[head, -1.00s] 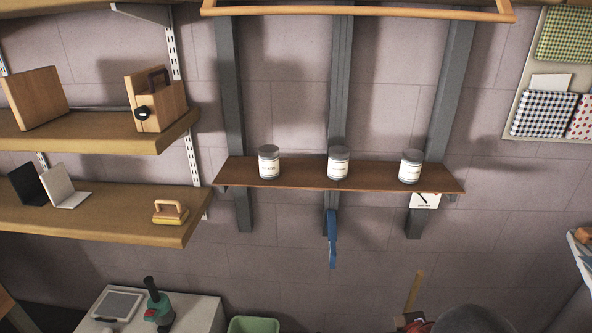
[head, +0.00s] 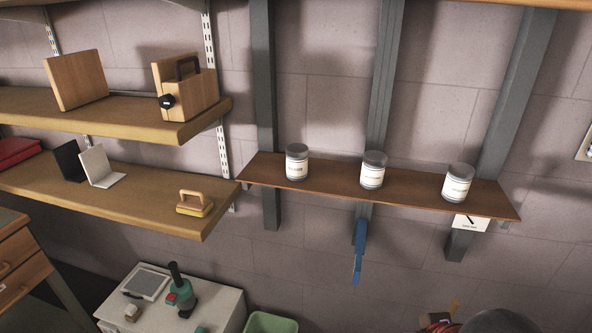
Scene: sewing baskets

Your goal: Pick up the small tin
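My gripper is not in view.
Grey uprights (head: 265,100) run behind the shelf. A blue strap-like thing (head: 359,250) hangs below it. Two thick wooden shelves at left hold a wooden box (head: 187,98) and a yellow-based handled block (head: 194,204). A white cabinet (head: 215,308) and green bin (head: 270,323) stand below.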

